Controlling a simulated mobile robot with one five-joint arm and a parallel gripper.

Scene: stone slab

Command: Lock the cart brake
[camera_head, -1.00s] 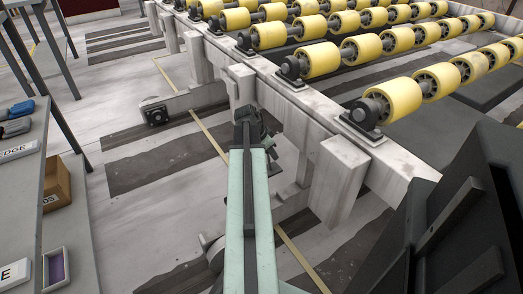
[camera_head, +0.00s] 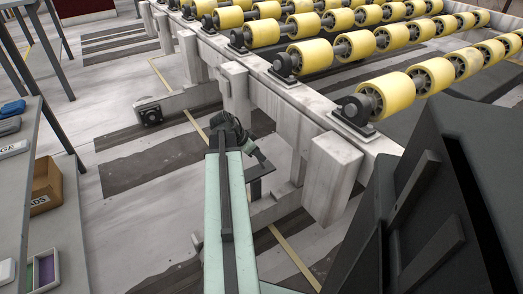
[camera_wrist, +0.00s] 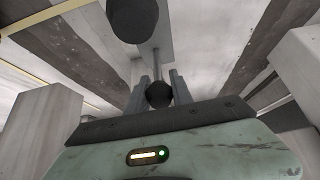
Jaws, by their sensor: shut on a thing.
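In the wrist view a dark round knob (camera_wrist: 158,96) sits on a thin grey rod that runs up to a pale plate (camera_wrist: 180,38). It looks like the brake lever's handle. My gripper (camera_wrist: 160,86) has its two grey fingers on either side of the knob, shut on it. A thick black cylinder (camera_wrist: 133,16) hangs close above and left. In the head view my gripper end (camera_head: 228,130) is low beside the pale frame of the roller cart (camera_head: 325,115). The knob and rod cannot be made out there.
Yellow rollers (camera_head: 310,54) line the top of the frame. A pale block leg (camera_head: 332,178) stands right of my arm. At left a grey shelf (camera_head: 55,215) holds a cardboard box (camera_head: 47,185). Open floor (camera_head: 110,230) lies between shelf and arm.

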